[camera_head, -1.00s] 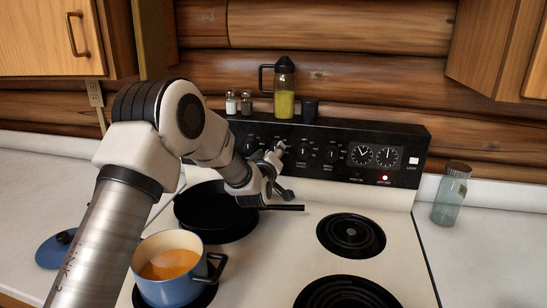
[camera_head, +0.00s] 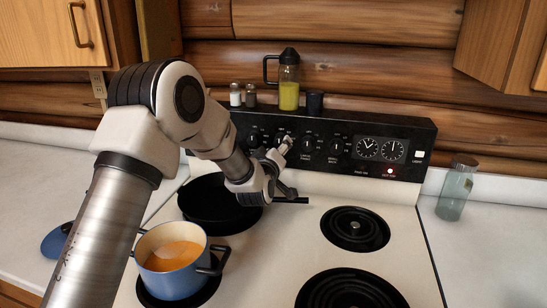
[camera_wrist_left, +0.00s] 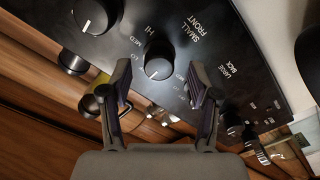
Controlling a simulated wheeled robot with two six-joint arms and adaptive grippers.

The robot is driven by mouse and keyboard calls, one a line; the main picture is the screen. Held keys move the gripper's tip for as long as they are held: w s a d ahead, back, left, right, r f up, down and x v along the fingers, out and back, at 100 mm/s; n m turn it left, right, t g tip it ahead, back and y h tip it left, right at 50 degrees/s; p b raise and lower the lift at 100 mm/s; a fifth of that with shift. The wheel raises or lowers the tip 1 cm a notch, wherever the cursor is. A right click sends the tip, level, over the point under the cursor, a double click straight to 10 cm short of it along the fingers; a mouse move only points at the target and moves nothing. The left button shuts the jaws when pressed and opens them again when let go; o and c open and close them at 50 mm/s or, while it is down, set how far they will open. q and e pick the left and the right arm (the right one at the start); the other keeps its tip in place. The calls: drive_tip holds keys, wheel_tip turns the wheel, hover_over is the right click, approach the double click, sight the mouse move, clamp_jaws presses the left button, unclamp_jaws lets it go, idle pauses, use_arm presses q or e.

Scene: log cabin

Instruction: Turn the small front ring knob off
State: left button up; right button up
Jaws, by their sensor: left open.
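The small front knob (camera_wrist_left: 159,60) is a round black knob with a white pointer line on the black panel, beside the printed words SMALL FRONT in the left wrist view. That view shows the panel upside down. My left gripper (camera_wrist_left: 160,80) is open, with one finger on each side of this knob. I cannot tell whether the fingers touch it. In the head view my left gripper (camera_head: 283,150) is at the stove's control panel (camera_head: 348,165), covering part of the knob row. The red indicator lamp (camera_head: 390,171) is lit. My right gripper is not in view.
A black pan (camera_head: 215,205) stands below my left wrist, and a blue pot (camera_head: 175,283) of orange soup is nearer. A yellow-filled bottle (camera_head: 289,92), shakers (camera_head: 236,96) and a dark cup (camera_head: 315,103) stand behind the panel. A glass jar (camera_head: 455,190) is right.

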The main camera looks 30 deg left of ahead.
use_arm(q)
drive_tip(key=v, duration=0.9)
drive_tip(key=shift+s+d, duration=0.1)
drive_tip(key=shift+s, duration=0.05)
